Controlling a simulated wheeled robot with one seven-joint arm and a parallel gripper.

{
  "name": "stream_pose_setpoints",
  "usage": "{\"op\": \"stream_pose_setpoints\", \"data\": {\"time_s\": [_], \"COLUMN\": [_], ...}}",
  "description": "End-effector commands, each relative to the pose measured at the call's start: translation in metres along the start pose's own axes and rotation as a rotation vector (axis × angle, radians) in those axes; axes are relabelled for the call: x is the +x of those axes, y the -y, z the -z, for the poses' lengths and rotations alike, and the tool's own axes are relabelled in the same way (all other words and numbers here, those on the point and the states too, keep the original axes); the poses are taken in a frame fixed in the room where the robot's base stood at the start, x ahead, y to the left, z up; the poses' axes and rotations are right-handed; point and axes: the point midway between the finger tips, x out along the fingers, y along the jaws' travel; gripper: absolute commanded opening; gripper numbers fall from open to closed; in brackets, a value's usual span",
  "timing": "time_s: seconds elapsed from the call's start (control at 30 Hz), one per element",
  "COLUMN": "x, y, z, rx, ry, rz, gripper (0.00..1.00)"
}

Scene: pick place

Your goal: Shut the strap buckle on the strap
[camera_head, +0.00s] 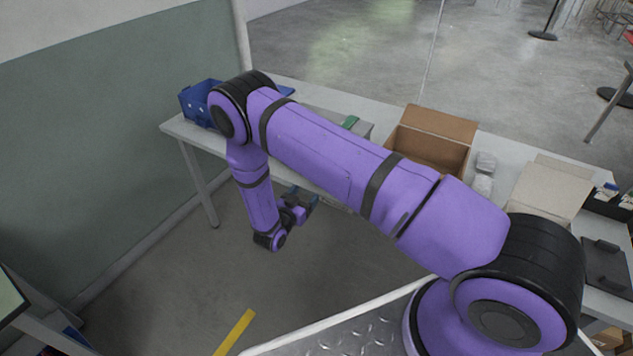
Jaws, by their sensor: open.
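I cannot make out the strap or its buckle in the head view; my arm covers part of the table. My gripper (305,196) is small and dark at the end of my purple arm. It hangs near the front edge of the table (182,128), left of the middle of the picture. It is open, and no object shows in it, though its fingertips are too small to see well.
A blue bin (195,101) stands at the table's far left end, partly behind my arm. An open cardboard box (448,126), clear wrapped items (484,172), a beige box (545,190) and a black flat case (606,263) stand to the right. A yellow floor stripe (235,333) lies in front.

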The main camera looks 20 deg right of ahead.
Motion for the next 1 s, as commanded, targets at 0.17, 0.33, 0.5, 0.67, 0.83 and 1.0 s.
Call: {"op": "stream_pose_setpoints", "data": {"time_s": [0.17, 0.33, 0.5, 0.67, 0.83, 1.0], "x": [0.035, 0.06, 0.074, 0.079, 0.079, 0.078], "y": [-0.001, 0.0, 0.0, 0.0, 0.0, 0.0], "z": [0.0, 0.0, 0.0, 0.0, 0.0, 0.0], "rx": [0.002, 0.001, 0.001, 0.001, 0.001, 0.001], "ry": [0.0, 0.001, 0.001, 0.001, 0.001, 0.001], "rz": [-0.003, -0.001, -0.001, 0.001, 0.001, 0.001], "gripper": [0.7, 0.7, 0.7, 0.7, 0.7, 0.4]}}
